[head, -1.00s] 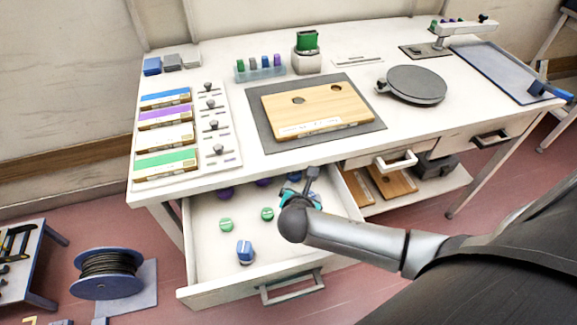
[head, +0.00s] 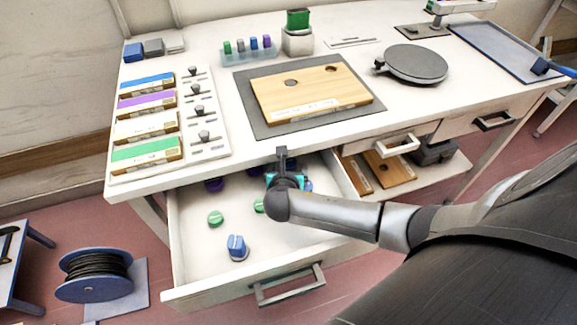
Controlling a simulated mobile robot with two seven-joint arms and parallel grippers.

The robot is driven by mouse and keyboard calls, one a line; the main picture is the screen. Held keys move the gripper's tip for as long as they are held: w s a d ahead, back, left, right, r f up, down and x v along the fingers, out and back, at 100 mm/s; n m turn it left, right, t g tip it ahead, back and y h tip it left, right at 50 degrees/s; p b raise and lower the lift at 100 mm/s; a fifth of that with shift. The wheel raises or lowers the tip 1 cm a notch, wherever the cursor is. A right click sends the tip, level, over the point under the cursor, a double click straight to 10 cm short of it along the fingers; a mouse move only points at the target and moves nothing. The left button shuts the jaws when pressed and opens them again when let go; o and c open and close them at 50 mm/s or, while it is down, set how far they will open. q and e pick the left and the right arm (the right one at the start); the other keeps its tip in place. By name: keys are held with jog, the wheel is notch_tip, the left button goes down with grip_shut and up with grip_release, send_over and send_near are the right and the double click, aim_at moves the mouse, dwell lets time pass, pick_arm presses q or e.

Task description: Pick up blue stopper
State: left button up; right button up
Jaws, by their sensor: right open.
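A blue stopper (head: 237,247) stands in the open drawer (head: 195,270), near its front. Another blue piece (head: 308,186) shows in part at the back right of the drawer, beside my right gripper. My right gripper (head: 285,182) has teal fingers and points down over the back of the drawer. My wrist hides most of the fingers and what lies under them. It is open, and I see nothing held in it. I cannot tell whether it touches the blue piece. My left gripper is not in view.
Green stoppers (head: 215,218) and purple stoppers (head: 214,185) lie in the drawer, one green partly behind my wrist. The tabletop above holds a wooden board (head: 310,100) on a dark mat, a stopper rack (head: 250,52) and a round grey plate (head: 416,63). The drawer's front left is clear.

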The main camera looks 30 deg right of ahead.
grip_shut()
dwell(0.8)
